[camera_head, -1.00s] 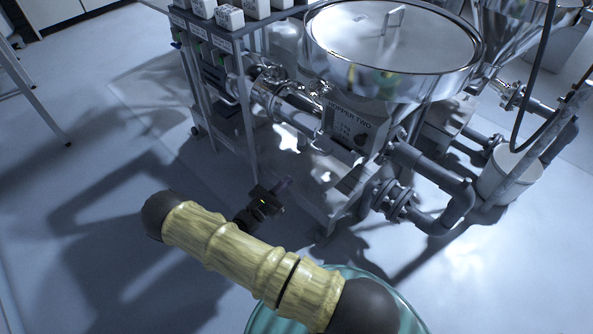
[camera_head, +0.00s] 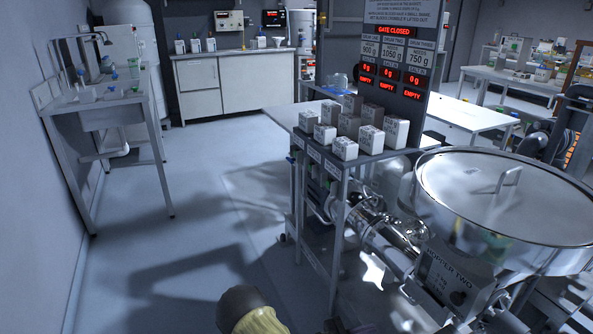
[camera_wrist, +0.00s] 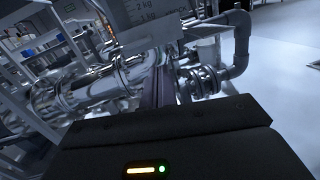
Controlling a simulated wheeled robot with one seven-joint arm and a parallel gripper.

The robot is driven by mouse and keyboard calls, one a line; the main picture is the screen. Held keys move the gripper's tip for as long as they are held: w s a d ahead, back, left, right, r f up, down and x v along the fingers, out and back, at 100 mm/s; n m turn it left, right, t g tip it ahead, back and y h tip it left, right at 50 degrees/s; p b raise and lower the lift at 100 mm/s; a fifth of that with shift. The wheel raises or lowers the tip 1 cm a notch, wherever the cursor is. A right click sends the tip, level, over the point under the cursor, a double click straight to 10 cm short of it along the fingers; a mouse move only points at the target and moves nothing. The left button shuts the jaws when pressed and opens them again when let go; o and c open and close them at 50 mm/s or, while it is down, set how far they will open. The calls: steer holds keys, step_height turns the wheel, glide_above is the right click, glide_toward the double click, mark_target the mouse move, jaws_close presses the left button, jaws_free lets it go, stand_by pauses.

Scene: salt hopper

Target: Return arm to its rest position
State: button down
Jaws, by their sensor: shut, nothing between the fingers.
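In the wrist view my gripper (camera_wrist: 160,84) is shut with nothing between its fingers. Its black body fills the lower part of that view, and pipework stands beyond the fingertips. In the head view part of my arm (camera_head: 252,312) shows at the bottom edge; its pale-yellow sleeve and dark joint are cut off by the frame. The gripper itself is not clearly seen there.
Hopper two (camera_head: 505,210), with a shiny lid, stands at right with pipes (camera_head: 375,232) beside it. A rack with several white boxes (camera_head: 344,148) stands left of it, before a display panel (camera_head: 395,65) reading GATE CLOSED. Floor (camera_head: 200,215) at left is clear; a sink bench (camera_head: 110,100) lines the wall.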

steer(key=s+a+r+m+g+y, duration=0.3)
steer(key=s+r+m+g+y, duration=0.3)
steer(key=s+r+m+y, duration=0.85)
step_height(320, 180, up, 36)
steer(key=a+m+t+y+p, duration=0.1)
steer(key=m+t+y+p, duration=0.2)
steer(key=p, duration=2.6)
steer(key=shift+a+f+m+t+y+p, duration=0.3)
steer(key=shift+a+m+t+y, duration=0.15)
steer(key=shift+m, duration=0.8)
steer(key=shift+w, duration=0.1)
